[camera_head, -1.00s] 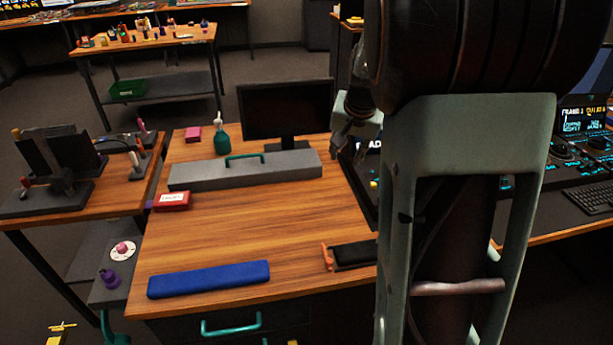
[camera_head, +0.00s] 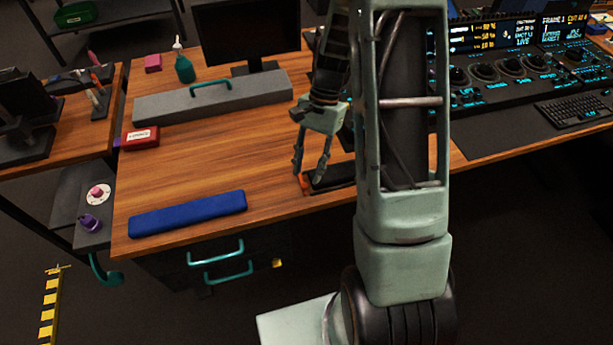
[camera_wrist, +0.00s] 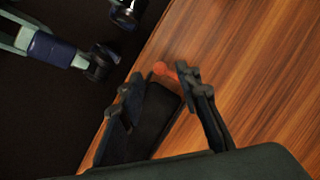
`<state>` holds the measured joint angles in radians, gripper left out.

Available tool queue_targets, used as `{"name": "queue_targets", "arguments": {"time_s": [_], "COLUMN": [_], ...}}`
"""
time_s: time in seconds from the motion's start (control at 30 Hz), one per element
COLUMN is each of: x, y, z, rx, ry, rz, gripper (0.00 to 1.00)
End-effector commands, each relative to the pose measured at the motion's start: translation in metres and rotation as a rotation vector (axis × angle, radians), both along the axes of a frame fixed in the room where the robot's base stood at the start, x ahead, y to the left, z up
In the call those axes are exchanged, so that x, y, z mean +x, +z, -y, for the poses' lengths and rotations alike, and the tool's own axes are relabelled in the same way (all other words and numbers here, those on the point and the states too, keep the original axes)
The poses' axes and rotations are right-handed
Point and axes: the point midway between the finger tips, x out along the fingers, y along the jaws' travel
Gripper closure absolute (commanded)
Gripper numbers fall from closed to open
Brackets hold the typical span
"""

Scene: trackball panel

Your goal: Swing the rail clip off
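An orange clip (camera_head: 304,184) sits at the left end of a black block (camera_head: 335,177) near the front edge of the wooden desk. I take the orange piece to be the rail clip. My gripper (camera_head: 309,172) points down over that end of the block, with its fingers apart. In the wrist view, the orange clip (camera_wrist: 164,71) shows just beyond and between the fingertips. The black block (camera_wrist: 158,112) shows between the fingers, partly hidden by them. I cannot tell whether a finger touches the clip.
A blue pad (camera_head: 188,213) lies at the desk's front left. A grey bar (camera_head: 205,101) with a green handle stands behind, near a red box (camera_head: 140,138) and a monitor (camera_head: 240,35). A console (camera_head: 505,65) is at right. The desk's middle is clear.

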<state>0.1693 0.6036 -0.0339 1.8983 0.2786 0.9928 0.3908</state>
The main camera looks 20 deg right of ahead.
Motion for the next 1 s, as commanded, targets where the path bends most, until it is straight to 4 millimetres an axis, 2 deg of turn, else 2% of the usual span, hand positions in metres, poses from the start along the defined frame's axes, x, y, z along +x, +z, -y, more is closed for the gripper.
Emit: {"name": "queue_targets", "arguments": {"time_s": [0.1,0.2,0.57,0.83,1.0], "x": [-0.005,-0.007,-0.008,-0.008,-0.008], "y": [-0.016,-0.024,-0.028,-0.028,-0.028], "z": [-0.005,-0.007,-0.008,-0.008,-0.008], "rx": [0.001,0.000,-0.001,-0.001,-0.001], "ry": [0.000,-0.001,0.000,0.000,0.000], "rz": [-0.002,0.000,0.001,0.001,0.001], "gripper": [0.69,0.69,0.69,0.99,1.00]}}
